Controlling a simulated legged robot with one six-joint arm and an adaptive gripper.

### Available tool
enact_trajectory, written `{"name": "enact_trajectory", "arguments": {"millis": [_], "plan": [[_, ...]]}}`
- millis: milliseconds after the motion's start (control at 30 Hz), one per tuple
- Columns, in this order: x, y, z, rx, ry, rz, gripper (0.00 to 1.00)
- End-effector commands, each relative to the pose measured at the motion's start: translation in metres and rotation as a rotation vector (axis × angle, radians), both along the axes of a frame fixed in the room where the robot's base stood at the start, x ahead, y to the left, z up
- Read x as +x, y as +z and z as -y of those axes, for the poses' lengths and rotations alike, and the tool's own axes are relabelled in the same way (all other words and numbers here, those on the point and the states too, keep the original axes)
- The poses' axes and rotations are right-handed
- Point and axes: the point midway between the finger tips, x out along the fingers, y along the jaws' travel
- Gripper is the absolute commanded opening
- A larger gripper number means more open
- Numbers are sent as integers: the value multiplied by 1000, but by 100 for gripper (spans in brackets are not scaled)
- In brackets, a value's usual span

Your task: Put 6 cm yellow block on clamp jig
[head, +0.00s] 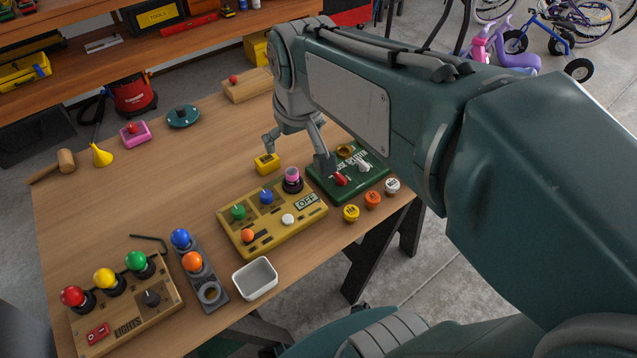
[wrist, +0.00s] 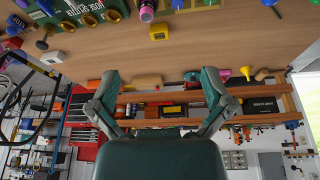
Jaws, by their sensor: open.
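The yellow block (head: 267,162) sits on the wooden table behind the yellow switch panel; it also shows in the wrist view (wrist: 158,33). My gripper (head: 296,155) is open and empty. In the head view its left finger appears just above the block and its right finger overlaps the green hose splitter board; the exact height is unclear. The wrist view looks across the table upside down, with both fingers (wrist: 160,73) spread wide and nothing between them. No label marks the clamp jig; a wooden block with a red knob (head: 248,86) at the back edge may be it.
The yellow switch panel (head: 272,222) and green hose splitter board (head: 365,182) stand close to the block. Three round caps, a white tray (head: 255,279) and a lights panel (head: 125,318) are nearer. A teal lidded item (head: 183,116) is behind. The table's middle left is clear.

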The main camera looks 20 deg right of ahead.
Motion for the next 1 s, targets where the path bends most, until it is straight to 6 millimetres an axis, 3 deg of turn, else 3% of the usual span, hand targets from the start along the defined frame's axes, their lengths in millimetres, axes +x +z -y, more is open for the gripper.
{"name": "enact_trajectory", "arguments": {"millis": [300, 533, 733, 1000], "plan": [[-75, -5, 0, 15, -35, 100, 100], [-107, -17, 0, 24, -52, 147, 100], [-105, -17, 0, 33, -77, 143, 100], [-55, -5, 0, 81, -237, 74, 100]]}}
